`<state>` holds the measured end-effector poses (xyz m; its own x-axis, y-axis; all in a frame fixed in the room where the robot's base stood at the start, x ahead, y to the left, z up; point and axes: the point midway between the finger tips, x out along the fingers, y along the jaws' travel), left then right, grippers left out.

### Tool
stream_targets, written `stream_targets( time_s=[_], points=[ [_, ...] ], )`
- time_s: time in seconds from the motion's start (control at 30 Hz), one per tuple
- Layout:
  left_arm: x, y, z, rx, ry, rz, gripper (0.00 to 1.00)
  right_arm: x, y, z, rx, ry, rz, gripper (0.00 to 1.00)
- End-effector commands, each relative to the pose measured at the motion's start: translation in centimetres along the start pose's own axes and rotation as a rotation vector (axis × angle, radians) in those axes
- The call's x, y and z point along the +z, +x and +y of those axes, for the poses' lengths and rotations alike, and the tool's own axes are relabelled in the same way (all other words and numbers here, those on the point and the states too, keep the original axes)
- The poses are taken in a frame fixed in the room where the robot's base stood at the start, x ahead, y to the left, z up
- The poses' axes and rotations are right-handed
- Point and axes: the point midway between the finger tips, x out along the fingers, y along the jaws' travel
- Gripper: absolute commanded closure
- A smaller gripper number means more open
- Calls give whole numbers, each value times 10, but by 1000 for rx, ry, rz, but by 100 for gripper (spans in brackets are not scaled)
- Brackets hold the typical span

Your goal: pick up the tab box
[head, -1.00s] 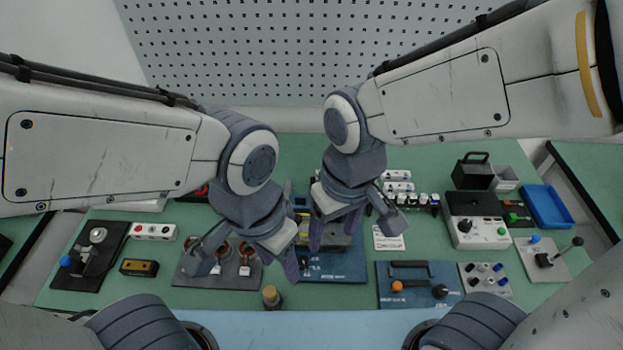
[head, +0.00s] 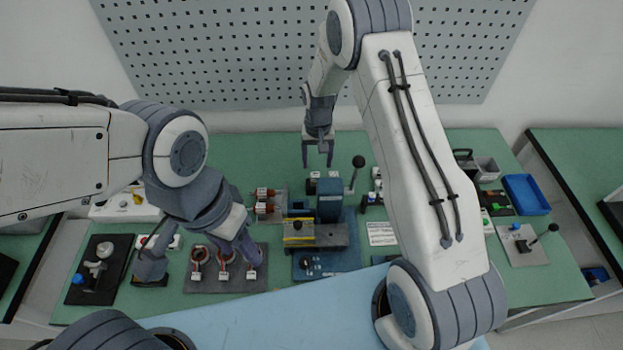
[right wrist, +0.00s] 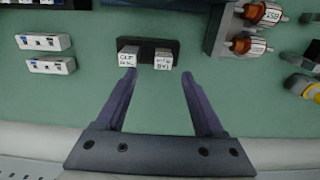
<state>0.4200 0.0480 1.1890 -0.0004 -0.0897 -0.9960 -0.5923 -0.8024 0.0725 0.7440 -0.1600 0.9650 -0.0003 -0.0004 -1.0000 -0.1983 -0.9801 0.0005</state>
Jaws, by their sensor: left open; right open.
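Two small boxes with white labels, the left one (right wrist: 128,58) and the right one (right wrist: 163,61), sit in a black holder (right wrist: 147,43) in the right wrist view. Their lettering is too blurred to tell which is the tab box. In the head view the pair shows small and pale at the back of the table. My right gripper (right wrist: 159,76) is open and empty, its fingertips just short of the boxes and spread about as wide as the pair. In the head view the right gripper (head: 318,160) points down there. My left gripper (head: 199,258) is open above the front left fixtures.
Orange-and-white wound parts (right wrist: 246,45) stand on a grey plate beside the holder. Two white switch blocks (right wrist: 52,65) lie on the other side. A blue and yellow machine (head: 315,235) stands in front of the holder. Green table is bare around my right fingers.

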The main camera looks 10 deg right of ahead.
Motion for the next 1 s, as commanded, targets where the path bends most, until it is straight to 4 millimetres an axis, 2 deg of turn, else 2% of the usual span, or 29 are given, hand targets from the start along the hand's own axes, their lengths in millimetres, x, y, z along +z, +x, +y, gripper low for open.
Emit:
stream_targets(
  time_s=[0.3,0.47,0.6,0.9,0.93,1.0],
  points=[
    [-1,-16,1,0,3,0,50,1,24,0,0,1,-3,30],
    [-2,-32,2,0,5,0,50,2,44,-4,1,0,-4,30],
    [-2,-35,3,0,6,0,50,1,61,-4,0,1,-1,30],
    [-2,-35,2,0,7,0,50,0,68,-5,-1,0,1,30],
    [-2,-35,3,0,7,0,50,0,68,-5,0,0,1,34],
    [-2,-35,3,0,7,0,50,0,68,-5,0,0,0,61]
  ],
)
